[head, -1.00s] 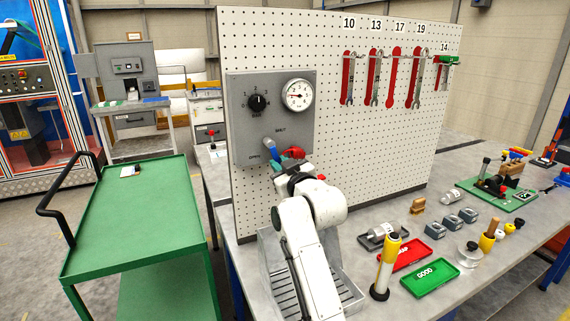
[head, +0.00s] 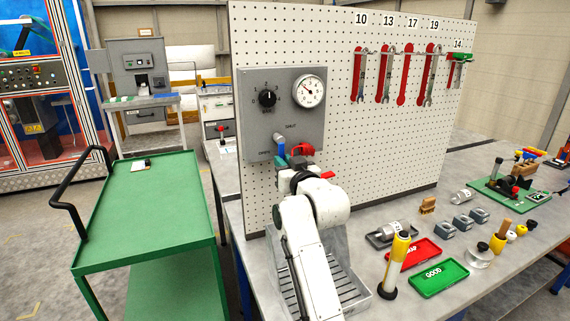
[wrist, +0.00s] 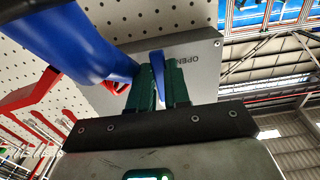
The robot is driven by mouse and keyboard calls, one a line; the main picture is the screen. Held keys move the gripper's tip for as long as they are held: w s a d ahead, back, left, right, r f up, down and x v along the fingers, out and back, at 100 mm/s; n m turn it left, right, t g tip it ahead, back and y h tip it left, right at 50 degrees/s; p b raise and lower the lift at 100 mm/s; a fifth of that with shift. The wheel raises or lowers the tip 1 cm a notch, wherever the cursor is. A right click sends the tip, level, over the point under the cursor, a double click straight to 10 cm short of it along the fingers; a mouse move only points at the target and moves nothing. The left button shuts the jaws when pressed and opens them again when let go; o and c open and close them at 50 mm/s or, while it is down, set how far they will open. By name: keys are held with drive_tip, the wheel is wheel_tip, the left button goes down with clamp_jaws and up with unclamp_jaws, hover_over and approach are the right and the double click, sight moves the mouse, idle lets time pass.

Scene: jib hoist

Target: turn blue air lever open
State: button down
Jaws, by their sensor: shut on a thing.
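The blue air lever (head: 279,141) is on the lower part of the grey panel (head: 283,105), between the SHUT and OPEN labels, and stands nearly upright there. My gripper (head: 290,161) is up against the panel, just below the lever's visible end. In the wrist view, my gripper's green fingers (wrist: 162,84) are closed on a thin blue part (wrist: 157,63) of the lever. A thick blue rounded part (wrist: 85,42) passes close on the left; I cannot tell how it joins on. The OPEN label shows behind the fingers. The lever's pivot is hidden.
A red part (head: 304,149) sits right beside my gripper. A black knob (head: 267,98) and a white gauge (head: 310,91) are higher on the panel. A metal grated tray (head: 352,291) lies below my arm. A green trolley (head: 150,205) stands left.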

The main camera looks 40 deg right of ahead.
drive_tip(key=shift+f, duration=0.15)
drive_tip(key=c, duration=1.1)
unclamp_jaws()
drive_tip(key=shift+s, duration=0.15)
drive_tip(key=b+v, duration=0.1)
drive_tip(key=v, duration=0.9)
drive_tip(key=shift+s+a+b, duration=0.15)
drive_tip(key=shift+s+b, duration=0.1)
drive_tip(key=shift+b, duration=0.15)
